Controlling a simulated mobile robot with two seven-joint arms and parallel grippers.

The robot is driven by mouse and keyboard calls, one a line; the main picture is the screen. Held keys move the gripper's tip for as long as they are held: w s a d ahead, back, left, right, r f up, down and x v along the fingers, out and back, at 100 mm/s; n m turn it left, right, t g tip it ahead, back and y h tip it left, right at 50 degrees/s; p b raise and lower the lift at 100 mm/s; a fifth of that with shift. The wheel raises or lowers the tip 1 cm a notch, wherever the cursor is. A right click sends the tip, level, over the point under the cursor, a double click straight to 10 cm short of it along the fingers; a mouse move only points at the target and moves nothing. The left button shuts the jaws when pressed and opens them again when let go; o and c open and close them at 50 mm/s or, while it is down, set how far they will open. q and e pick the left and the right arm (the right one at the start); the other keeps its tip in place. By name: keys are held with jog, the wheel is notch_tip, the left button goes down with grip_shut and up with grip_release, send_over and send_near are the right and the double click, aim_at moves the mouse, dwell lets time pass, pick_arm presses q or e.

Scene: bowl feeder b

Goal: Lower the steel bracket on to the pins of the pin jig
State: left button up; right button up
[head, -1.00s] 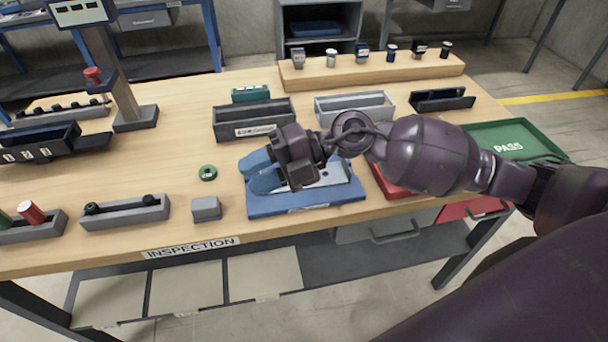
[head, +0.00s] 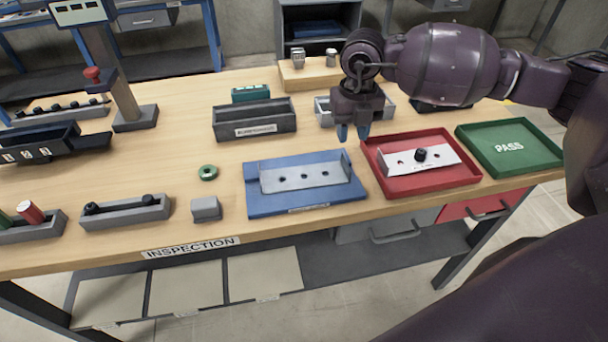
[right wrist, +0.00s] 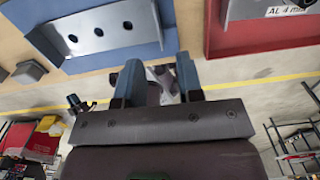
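The steel bracket (head: 306,177) lies on a blue plate (head: 265,207) that looks like the pin jig, at the front middle of the bench. It is a flat grey strip with several dark holes and an upturned right end. It also shows in the right wrist view (right wrist: 112,32) with the blue plate (right wrist: 42,42). I cannot tell whether pins sit in the holes. My right gripper (head: 353,133) is behind and above the plate's right side, apart from the bracket. Its blue fingers are spread and empty in the right wrist view (right wrist: 158,80). My left gripper is out of view.
A red tray (head: 400,190) right of the plate holds another bracket (head: 400,161) with a black knob. A green PASS tray (head: 535,168) is farther right. A grey bin (head: 255,122) stands behind. A green ring (head: 208,173) and grey block (head: 206,209) are left.

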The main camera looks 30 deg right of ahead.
aim_at(346, 162)
notch_tip(346, 162, down, 8)
jog(key=shift+a+f, duration=0.15)
dwell(0.4)
jog(key=shift+c, duration=0.5)
grip_shut()
